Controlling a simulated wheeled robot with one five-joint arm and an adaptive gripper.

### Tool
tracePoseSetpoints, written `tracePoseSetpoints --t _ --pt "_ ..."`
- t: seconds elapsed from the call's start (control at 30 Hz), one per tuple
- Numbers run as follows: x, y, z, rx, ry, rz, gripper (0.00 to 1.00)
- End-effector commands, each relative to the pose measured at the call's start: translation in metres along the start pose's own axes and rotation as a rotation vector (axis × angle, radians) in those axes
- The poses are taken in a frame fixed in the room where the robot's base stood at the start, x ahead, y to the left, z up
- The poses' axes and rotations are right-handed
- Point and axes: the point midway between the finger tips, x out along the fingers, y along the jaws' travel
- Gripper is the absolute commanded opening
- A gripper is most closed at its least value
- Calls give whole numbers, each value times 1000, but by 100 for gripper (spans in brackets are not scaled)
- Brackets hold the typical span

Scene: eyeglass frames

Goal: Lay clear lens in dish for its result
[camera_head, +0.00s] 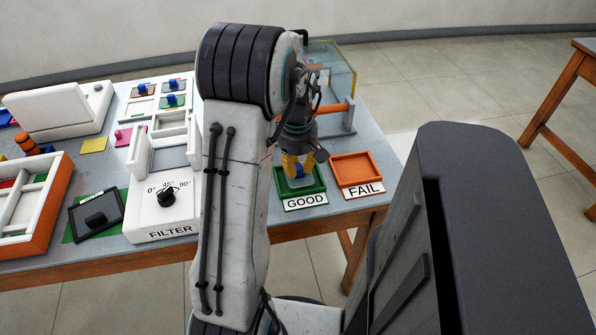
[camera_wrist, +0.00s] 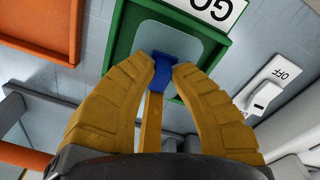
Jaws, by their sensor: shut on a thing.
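My gripper (camera_head: 297,160) points down over the green dish (camera_head: 318,187), which has a GOOD label in front. In the wrist view its yellow fingers (camera_wrist: 163,68) are shut on a blue tab (camera_wrist: 162,72). A pale see-through lens (camera_wrist: 148,36) extends from the tab, over the floor of the green dish (camera_wrist: 112,52). I cannot tell whether the lens touches the dish floor. The orange dish (camera_head: 357,169) with a FAIL label stands right beside the green one and looks empty.
A white FILTER box (camera_head: 165,208) with a black dial stands left of my arm. Behind it is a white rack (camera_head: 172,102) with blue-tabbed pieces. An orange bar fixture (camera_head: 340,112) stands behind the dishes. The wrist view shows a switch marked OFF (camera_wrist: 262,95).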

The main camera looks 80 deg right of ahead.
Motion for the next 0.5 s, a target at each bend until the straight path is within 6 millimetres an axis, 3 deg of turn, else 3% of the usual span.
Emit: tracePoseSetpoints --t 0.17,0.5 --pt "15 -1 1 0 0 -1 0" --pt "17 -1 1 0 0 0 0"
